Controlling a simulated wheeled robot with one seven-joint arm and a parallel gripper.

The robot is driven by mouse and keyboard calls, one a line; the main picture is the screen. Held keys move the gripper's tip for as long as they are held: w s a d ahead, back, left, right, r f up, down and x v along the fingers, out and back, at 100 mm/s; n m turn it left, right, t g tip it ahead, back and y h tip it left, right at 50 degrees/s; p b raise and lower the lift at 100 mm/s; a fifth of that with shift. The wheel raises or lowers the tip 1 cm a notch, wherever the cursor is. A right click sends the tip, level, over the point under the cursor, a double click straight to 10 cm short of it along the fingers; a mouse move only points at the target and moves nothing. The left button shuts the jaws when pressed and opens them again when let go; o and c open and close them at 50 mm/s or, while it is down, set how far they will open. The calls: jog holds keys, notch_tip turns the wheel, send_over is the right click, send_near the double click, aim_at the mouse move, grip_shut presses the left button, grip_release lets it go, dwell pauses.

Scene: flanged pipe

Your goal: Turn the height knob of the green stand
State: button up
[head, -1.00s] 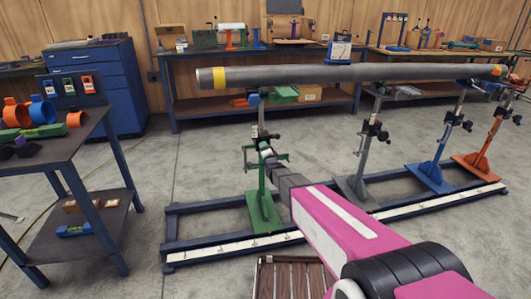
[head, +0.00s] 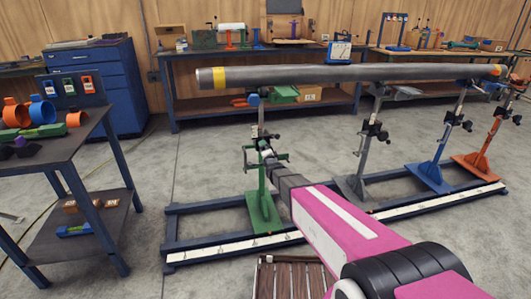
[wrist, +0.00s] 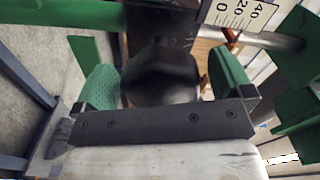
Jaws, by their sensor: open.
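The green stand (head: 262,208) stands on the blue floor frame, under the left end of the grey pipe (head: 330,74). My gripper (head: 267,154) is at the stand's upper part, in front of its post. In the wrist view a dark, rounded, faceted knob (wrist: 160,75) sits between the two green finger pads of my gripper (wrist: 165,78). The pads are apart, one on each side of the knob, and slight gaps seem to show. In the head view the knob is hidden by my gripper. A white scale (wrist: 238,13) with black numbers shows beyond the knob.
Grey (head: 360,188), blue (head: 428,178) and orange (head: 478,165) stands line up to the right under the pipe. A side table (head: 55,160) with clamps is at left. A wooden slatted crate (head: 290,278) lies low in front. Open floor lies between.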

jog(key=v, duration=1)
jog(key=shift+s, duration=0.3)
jog(key=shift+d, duration=0.1)
jog(key=s+d+f+n+g+h, duration=0.25)
jog(key=s+d+g, duration=0.2)
jog(key=d, duration=0.25)
jog(key=s+d+f+n+g+h, duration=0.2)
jog(key=s+d+n+g, duration=0.2)
jog(key=d+g, duration=0.15)
jog(key=s+d+n+g, duration=0.2)
jog(key=s+d+g, duration=0.1)
jog(key=s, duration=0.4)
jog(key=s+d+n+g, duration=0.2)
jog(key=s+d+g, duration=0.2)
jog(key=s, duration=0.4)
jog(key=shift+d+r+n, duration=0.35)
jog(key=shift+d, duration=0.4)
jog(key=shift+h, duration=0.25)
jog(key=shift+c, duration=0.3)
